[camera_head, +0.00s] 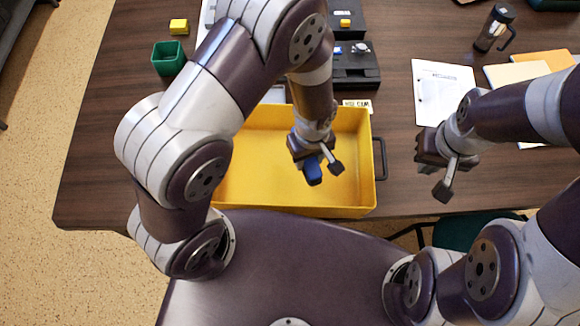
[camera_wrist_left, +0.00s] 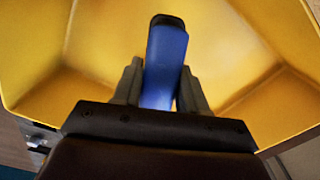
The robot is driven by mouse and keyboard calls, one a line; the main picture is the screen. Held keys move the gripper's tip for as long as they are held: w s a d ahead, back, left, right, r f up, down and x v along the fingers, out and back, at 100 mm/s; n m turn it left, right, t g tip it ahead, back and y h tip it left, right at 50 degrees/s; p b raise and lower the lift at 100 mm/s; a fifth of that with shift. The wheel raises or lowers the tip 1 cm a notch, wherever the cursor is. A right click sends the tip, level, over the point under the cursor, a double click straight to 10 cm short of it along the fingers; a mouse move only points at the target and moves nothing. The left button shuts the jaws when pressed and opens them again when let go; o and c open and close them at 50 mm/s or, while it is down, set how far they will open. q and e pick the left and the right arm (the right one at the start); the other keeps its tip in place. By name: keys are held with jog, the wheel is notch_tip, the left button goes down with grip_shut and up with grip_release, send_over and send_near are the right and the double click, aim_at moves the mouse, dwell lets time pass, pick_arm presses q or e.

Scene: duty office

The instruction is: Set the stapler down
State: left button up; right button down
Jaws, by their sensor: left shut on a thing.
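A blue stapler (camera_head: 313,173) is held in my left gripper (camera_head: 318,166), over the inside of the yellow tray (camera_head: 240,204). In the left wrist view the stapler (camera_wrist_left: 165,65) stands out between the two fingers of the left gripper (camera_wrist_left: 160,88), with the yellow tray's floor and walls around it. I cannot tell whether the stapler touches the tray floor. My right gripper (camera_head: 440,172) is over the table to the right of the tray; its fingers are not clear enough to tell open from shut.
A green cup (camera_head: 168,58) and a yellow block (camera_head: 179,27) stand at the back left of the wooden table (camera_head: 105,130). Black organisers (camera_head: 357,68) sit behind the tray. A paper sheet (camera_head: 443,95), folders (camera_head: 517,74) and a dark bottle (camera_head: 494,28) lie or stand at the right.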

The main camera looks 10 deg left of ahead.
pick_arm(q)
jog(key=a+f, duration=0.1)
jog(key=a, duration=0.1)
jog(key=s+a+f, duration=0.1)
jog(key=a, duration=0.1)
jog(key=shift+f, duration=0.3)
notch_tip(320, 180, down, 4)
jog(key=shift+f+b, duration=0.1)
jog(key=shift+b, duration=0.6)
jog(key=shift+f, duration=0.1)
jog(key=o, duration=1.2)
